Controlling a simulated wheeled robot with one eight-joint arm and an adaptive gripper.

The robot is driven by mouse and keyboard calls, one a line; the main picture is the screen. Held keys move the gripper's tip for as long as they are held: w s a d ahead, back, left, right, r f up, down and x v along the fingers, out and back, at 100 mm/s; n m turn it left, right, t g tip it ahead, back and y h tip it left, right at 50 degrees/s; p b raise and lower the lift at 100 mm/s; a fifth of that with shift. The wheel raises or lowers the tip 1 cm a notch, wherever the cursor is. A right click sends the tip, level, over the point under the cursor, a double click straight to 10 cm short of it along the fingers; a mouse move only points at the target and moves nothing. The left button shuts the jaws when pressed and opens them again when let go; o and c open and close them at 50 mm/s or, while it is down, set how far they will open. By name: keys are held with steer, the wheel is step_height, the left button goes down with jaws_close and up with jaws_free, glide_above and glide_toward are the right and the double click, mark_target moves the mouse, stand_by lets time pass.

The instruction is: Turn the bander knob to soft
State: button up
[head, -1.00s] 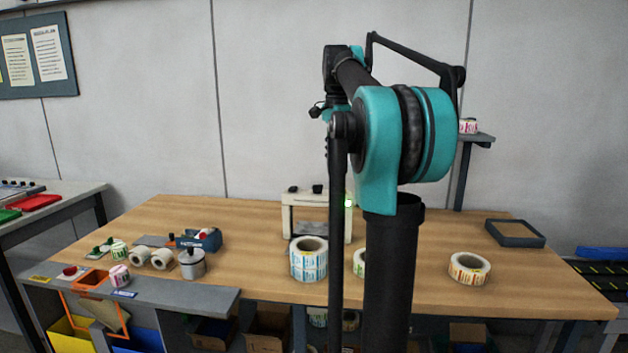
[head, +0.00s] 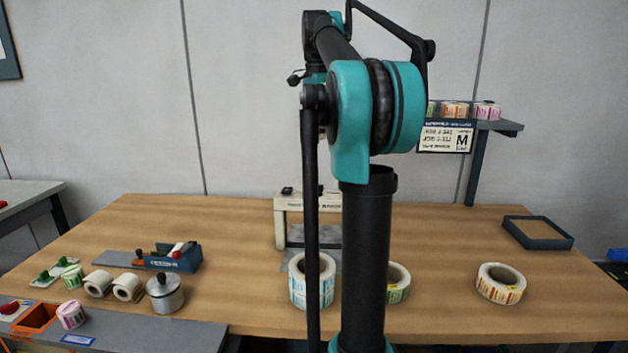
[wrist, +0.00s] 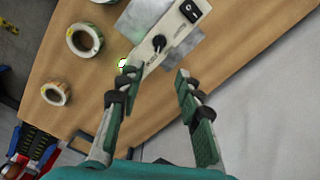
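The bander is a cream arch-shaped machine (head: 281,220) standing toward the back of the wooden table, partly hidden by my arm in the head view. In the wrist view its cream top panel (wrist: 176,32) carries a black round knob (wrist: 159,43) and a black rocker switch (wrist: 190,11). The knob's markings are too small to read.
Label rolls (head: 301,284) stand in front of the bander, with another roll (head: 501,284) at right. A metal pot (head: 165,294) and a blue dispenser (head: 181,259) are at left. An empty dark tray (head: 538,233) lies at back right. A shelf (head: 500,126) rises behind.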

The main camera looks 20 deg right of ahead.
mark_target(317, 190)
step_height(317, 190, down, 17)
steer(key=shift+r, duration=0.15)
stand_by(0.5)
jaws_close()
